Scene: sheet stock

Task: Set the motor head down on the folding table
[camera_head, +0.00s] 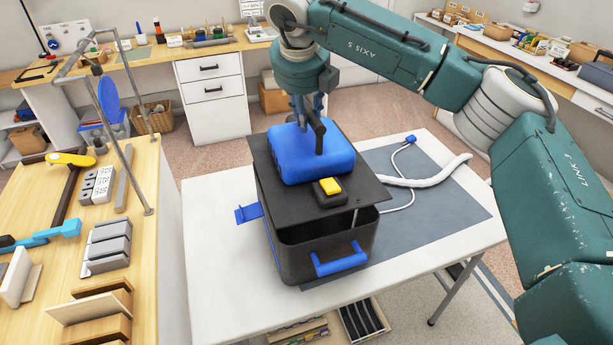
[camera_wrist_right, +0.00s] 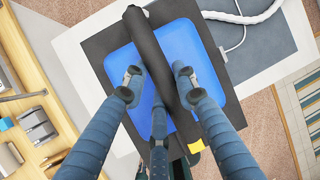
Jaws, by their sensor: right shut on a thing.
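The motor head, a black plate with a blue dome (camera_head: 310,155), a dark bar handle and a yellow switch, is above the black tank (camera_head: 320,262). Dark tank interior shows below the plate's front edge, so a gap is visible there; whether the back touches is hidden. My right gripper (camera_head: 308,112) comes from above and is shut on the motor head's handle. The tank stands on the white folding table (camera_head: 215,290). My left gripper is not in view.
A grey mat (camera_head: 450,195) covers the table's right part, with a white hose (camera_head: 430,178) and a blue-plugged cord (camera_head: 395,158) near its back. The table's left and front are bare white. A wooden bench (camera_head: 140,290) with blocks and a metal frame stands left.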

